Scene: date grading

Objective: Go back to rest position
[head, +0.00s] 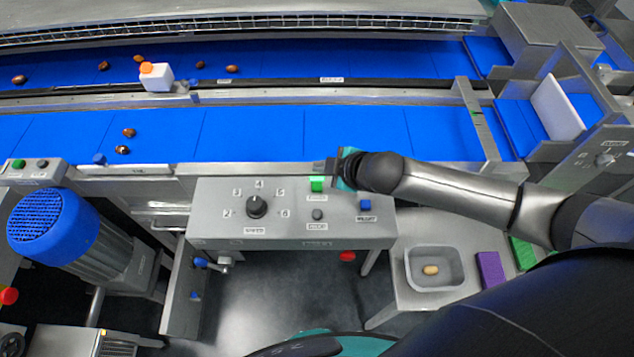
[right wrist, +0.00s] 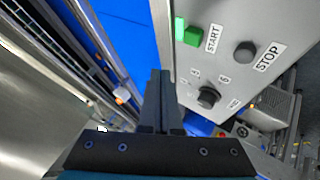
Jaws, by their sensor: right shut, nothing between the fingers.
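My right gripper (head: 322,167) is over the upper edge of the grey control panel (head: 345,232), beside the green START button (head: 317,184). In the right wrist view its two fingers (right wrist: 161,82) lie together with nothing between them. That view also shows the green button (right wrist: 193,36), the STOP button (right wrist: 245,52) and the dial (right wrist: 208,97) to the right of the fingers. I cannot tell whether the fingers touch the panel. My left gripper is not in view.
A blue conveyor belt (head: 255,134) with a few brown dates runs behind the panel. A grey tray (head: 436,284) with one pale date stands below my right arm.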

